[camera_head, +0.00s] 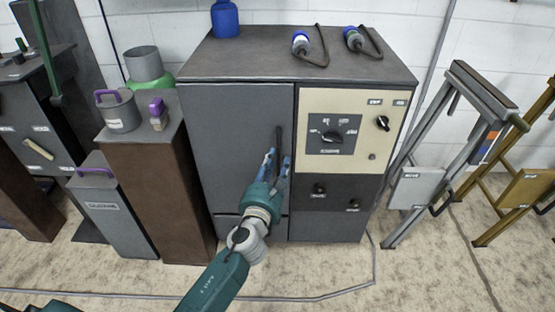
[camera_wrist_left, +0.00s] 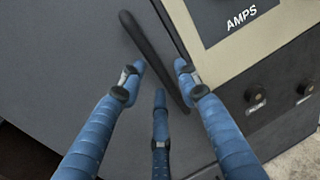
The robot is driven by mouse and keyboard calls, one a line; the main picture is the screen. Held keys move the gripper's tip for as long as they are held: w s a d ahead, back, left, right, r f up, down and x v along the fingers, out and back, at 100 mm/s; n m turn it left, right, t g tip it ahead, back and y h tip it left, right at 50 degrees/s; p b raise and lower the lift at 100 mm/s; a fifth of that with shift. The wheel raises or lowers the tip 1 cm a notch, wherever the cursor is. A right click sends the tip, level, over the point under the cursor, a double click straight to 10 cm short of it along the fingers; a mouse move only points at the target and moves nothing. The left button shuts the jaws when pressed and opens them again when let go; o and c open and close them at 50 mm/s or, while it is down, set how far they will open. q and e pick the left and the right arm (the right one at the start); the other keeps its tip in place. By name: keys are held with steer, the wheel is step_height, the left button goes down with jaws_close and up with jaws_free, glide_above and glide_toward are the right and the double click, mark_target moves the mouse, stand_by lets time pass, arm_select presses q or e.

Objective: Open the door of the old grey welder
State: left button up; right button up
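The grey welder (camera_head: 300,67) stands against the wall, with a plain grey door (camera_head: 228,120) on its left and a control panel on its right. The door looks shut. A dark bar handle (camera_head: 279,137) stands upright near the door's right edge. My left gripper (camera_head: 276,156) is at the handle's lower part. In the left wrist view the handle (camera_wrist_left: 148,45) runs between the blue fingertips of the gripper (camera_wrist_left: 160,75). The fingers are spread, with gaps visible beside the handle. Contact cannot be told. My right gripper is not in view.
The control panel (camera_head: 312,111) has knobs beside the door. A blue bottle (camera_head: 225,18) and two cable plugs lie or stand on the welder's top. A brown pedestal (camera_head: 160,190) stands close to the left of the door. A grey trestle (camera_head: 415,190) stands right. A cable crosses the floor.

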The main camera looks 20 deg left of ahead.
arm_select(q)
steer(key=shift+w+a, duration=0.1)
steer(key=shift+w, duration=1.05)
jaws_close()
